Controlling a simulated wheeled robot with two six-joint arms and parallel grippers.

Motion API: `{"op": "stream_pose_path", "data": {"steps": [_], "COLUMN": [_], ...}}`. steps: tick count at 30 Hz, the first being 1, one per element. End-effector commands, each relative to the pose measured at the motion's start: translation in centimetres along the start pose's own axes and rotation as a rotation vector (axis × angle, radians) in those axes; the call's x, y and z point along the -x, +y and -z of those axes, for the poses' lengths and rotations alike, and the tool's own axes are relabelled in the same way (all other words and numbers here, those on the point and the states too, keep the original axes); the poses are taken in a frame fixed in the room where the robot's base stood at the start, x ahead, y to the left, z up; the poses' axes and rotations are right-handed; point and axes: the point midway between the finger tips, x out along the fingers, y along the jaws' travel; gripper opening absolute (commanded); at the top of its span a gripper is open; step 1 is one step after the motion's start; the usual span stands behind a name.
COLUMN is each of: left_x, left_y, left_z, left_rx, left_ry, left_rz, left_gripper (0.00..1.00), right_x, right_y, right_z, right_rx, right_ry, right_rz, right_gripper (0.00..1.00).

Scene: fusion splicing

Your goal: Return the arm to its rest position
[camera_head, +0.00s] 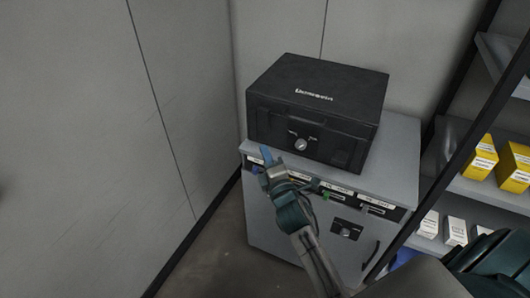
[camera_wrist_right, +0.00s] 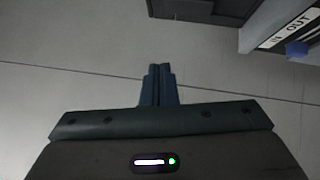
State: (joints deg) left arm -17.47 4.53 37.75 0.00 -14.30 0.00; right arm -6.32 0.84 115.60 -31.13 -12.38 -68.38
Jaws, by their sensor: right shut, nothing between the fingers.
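My right arm reaches up from the lower right in the head view, and its gripper (camera_head: 267,158) is in front of the left end of the grey cabinet's upper front edge. In the right wrist view the two blue fingers of the right gripper (camera_wrist_right: 160,70) are together, with nothing between them. Whether the fingertips touch the cabinet (camera_head: 404,150) cannot be told from the head view; in the wrist view they appear apart from it. My left gripper is not in view.
A black box (camera_head: 310,105) with a round knob sits on the cabinet. A labelled strip (camera_head: 372,200) with coloured connectors runs along the cabinet front. A shelf rack with yellow boxes (camera_head: 482,158) and white boxes (camera_head: 455,231) stands at right. Grey walls close the left side; some floor (camera_head: 215,262) is clear.

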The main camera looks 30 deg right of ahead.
Motion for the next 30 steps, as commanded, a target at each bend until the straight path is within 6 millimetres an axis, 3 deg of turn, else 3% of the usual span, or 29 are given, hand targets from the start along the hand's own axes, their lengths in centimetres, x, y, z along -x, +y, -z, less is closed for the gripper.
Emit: {"op": "stream_pose_path", "data": {"steps": [10, 14, 17, 19, 23, 26, 30], "left_x": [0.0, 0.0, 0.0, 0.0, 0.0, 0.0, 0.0], "left_y": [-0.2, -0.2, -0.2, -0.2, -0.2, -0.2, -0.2], "left_z": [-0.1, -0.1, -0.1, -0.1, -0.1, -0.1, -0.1], "left_rx": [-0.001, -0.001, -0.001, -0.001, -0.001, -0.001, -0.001], "left_ry": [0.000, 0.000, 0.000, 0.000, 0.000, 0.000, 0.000], "left_rz": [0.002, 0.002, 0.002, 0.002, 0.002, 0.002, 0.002], "left_gripper": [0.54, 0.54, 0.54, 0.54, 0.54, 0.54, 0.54], "right_x": [0.0, 0.2, 1.0, 2.4, 6.2, 10.1, 17.1], "right_y": [-0.4, -4.1, -10.2, -15.4, -24.7, -31.3, -39.6], "right_z": [0.1, 0.6, 1.4, 2.0, 2.8, 3.2, 3.2], "right_rx": [-0.005, -0.065, -0.167, -0.257, -0.426, -0.549, -0.709], "right_ry": [0.002, 0.014, 0.023, 0.019, -0.018, -0.073, -0.185], "right_rz": [0.007, 0.078, 0.196, 0.299, 0.491, 0.632, 0.823], "right_gripper": [0.00, 0.00, 0.00, 0.00, 0.00, 0.00, 0.00]}}
